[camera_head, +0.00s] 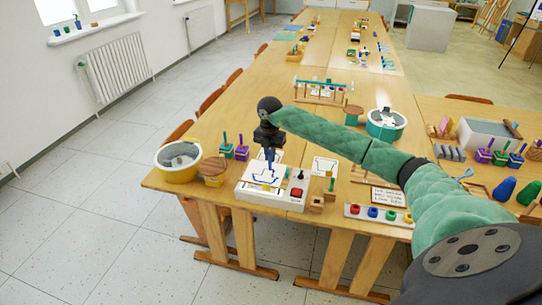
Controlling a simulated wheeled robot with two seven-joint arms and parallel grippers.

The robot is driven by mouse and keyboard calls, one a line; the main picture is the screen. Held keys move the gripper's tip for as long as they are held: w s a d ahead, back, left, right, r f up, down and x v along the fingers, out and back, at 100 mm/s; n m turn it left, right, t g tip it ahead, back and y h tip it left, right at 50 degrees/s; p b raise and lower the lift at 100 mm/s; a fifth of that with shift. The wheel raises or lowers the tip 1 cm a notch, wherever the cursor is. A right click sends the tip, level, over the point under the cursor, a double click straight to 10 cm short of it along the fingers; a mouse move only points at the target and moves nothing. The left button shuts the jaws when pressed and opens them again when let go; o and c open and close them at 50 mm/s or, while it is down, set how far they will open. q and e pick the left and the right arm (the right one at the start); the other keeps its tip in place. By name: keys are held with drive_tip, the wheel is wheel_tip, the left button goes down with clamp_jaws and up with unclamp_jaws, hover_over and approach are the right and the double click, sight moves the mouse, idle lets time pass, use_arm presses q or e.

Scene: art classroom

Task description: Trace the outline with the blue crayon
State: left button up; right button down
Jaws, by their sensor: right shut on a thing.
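My right arm reaches in from the right, and its dark gripper (269,144) points down over a white drawing board (249,191) near the table's front edge. The gripper is shut on the blue crayon (270,157), which hangs below its fingers. The crayon's tip is at or just above the white sheet; I cannot tell whether it touches. Blue lines of an outline (258,182) show on the sheet. The gripper and crayon hide part of the sheet's far side. My left gripper is out of view.
A red button (297,192) sits at the board's right. A yellow bucket (179,173) stands left, a teal bucket (383,132) behind my arm. A paint-pot tray (378,215) lies to the right. Bare tabletop (235,105) shows behind the board.

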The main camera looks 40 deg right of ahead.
drive_tip(key=shift+w+a, duration=0.6)
drive_tip(key=shift+w, duration=0.15)
idle(1.2)
drive_tip(key=shift+a+b, duration=0.2)
drive_tip(key=shift+b, duration=0.1)
drive_tip(key=shift+s+a, duration=1.1)
drive_tip(key=shift+a, duration=0.2)
idle(2.2)
drive_tip(key=shift+a, duration=0.25)
idle(0.4)
drive_tip(key=shift+w+a, duration=0.5)
drive_tip(key=shift+w, duration=0.1)
idle(1.0)
